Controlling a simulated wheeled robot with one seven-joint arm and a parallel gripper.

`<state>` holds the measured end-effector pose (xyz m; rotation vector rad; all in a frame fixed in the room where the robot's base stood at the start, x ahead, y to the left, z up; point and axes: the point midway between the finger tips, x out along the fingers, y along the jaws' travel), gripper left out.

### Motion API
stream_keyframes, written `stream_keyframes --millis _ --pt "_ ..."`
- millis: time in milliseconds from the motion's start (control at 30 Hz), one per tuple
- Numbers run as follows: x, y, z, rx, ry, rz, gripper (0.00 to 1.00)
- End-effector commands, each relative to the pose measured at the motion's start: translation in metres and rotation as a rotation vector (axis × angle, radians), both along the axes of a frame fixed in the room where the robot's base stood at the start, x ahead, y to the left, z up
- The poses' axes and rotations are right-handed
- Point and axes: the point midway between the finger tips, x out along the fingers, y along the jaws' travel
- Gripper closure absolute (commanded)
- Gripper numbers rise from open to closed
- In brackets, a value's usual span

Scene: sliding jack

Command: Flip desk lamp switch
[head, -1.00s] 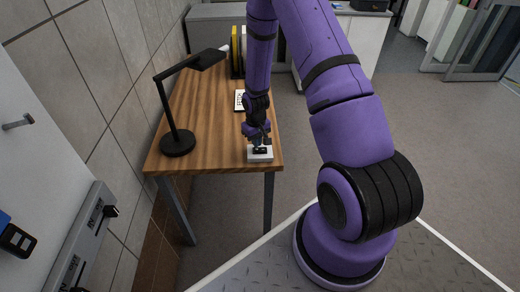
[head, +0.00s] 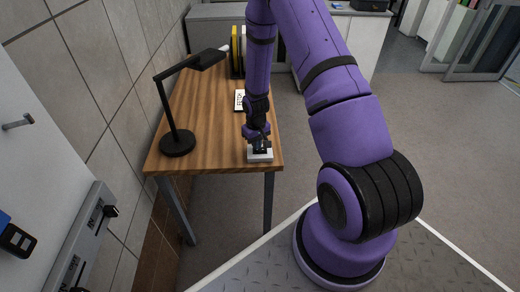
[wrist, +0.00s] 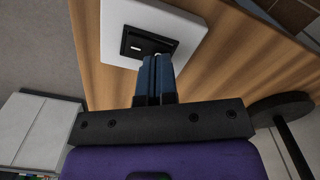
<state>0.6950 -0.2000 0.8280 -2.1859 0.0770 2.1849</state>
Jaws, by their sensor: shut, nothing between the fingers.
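The black desk lamp (head: 176,141) stands on the left side of the wooden desk, its arm reaching back to the right. A white switch box (head: 260,155) with a black centre lies near the desk's front right corner. In the wrist view it is a white plate (wrist: 185,32) with a black rocker switch (wrist: 137,46) carrying a small white mark. My gripper (head: 260,144) is directly over the box. In the wrist view its blue fingertips (wrist: 156,62) are together and empty, at the near edge of the switch. Whether they touch it I cannot tell.
The wooden desk (head: 205,105) has bare surface between lamp and box. A small white card (head: 239,100) with dark marks lies farther back, and upright yellow and black binders (head: 235,50) stand at the far end. A tiled wall borders the desk's left.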

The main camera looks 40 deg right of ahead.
Motion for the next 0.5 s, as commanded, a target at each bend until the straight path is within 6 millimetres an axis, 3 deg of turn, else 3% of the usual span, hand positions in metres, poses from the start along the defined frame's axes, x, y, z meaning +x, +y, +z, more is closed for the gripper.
stream_keyframes --millis 500 --pt "-0.0002 0.0 -0.007 0.0 0.001 0.0 1.0"
